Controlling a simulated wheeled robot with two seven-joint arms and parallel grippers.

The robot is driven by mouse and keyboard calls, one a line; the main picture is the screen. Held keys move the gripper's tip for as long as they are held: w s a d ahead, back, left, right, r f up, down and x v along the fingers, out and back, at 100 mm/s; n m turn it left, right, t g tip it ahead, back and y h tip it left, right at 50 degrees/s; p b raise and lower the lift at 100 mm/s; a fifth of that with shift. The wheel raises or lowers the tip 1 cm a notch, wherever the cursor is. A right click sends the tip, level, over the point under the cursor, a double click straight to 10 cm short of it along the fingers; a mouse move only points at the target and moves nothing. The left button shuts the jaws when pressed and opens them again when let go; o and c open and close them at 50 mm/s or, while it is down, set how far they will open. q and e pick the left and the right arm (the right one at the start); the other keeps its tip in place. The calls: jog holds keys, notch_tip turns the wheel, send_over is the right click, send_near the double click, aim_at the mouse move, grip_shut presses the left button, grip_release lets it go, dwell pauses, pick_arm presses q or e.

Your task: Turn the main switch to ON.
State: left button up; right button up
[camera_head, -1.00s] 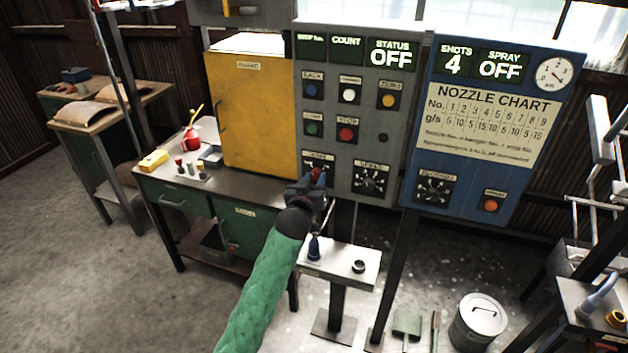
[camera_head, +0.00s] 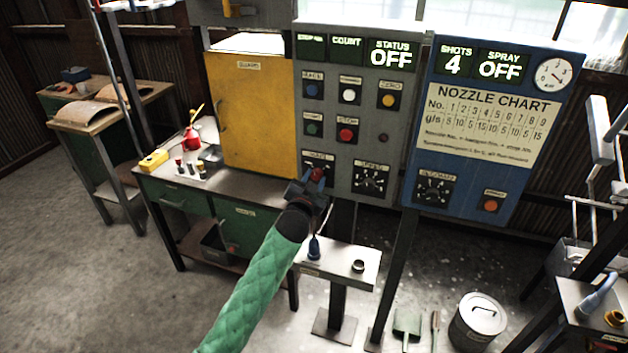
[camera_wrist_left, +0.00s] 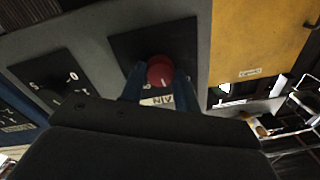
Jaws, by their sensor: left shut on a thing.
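The main switch is a red knob (camera_head: 317,174) on a dark plate at the lower left of the grey control panel (camera_head: 345,100). In the left wrist view the red knob (camera_wrist_left: 160,70) sits between two blue fingertips, above an upside-down label ending in "AIN". My left gripper (camera_head: 312,184) is shut on the knob, its green-sleeved arm reaching up from below. The panel's status display (camera_head: 391,55) reads OFF. The gripper hides part of the switch plate, and I cannot tell the knob's exact angle. My right gripper is not in view.
A dark selector dial (camera_head: 370,180) is just right of the switch. The yellow guard door (camera_head: 255,115) is to the left, above a workbench (camera_head: 240,187). A small white shelf (camera_head: 345,264) stands below the panel. The blue nozzle panel (camera_head: 415,140) is at the right.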

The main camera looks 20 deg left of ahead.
pick_arm(q)
jog(key=m, duration=0.6)
jog(key=shift+a+r+h+p, duration=0.1)
jog(key=shift+h+p, duration=0.2)
jog(key=shift+h, duration=0.1)
jog(key=shift+m, duration=1.6)
jog(key=shift+m+p, duration=0.35)
jog(key=shift+m, duration=0.75)
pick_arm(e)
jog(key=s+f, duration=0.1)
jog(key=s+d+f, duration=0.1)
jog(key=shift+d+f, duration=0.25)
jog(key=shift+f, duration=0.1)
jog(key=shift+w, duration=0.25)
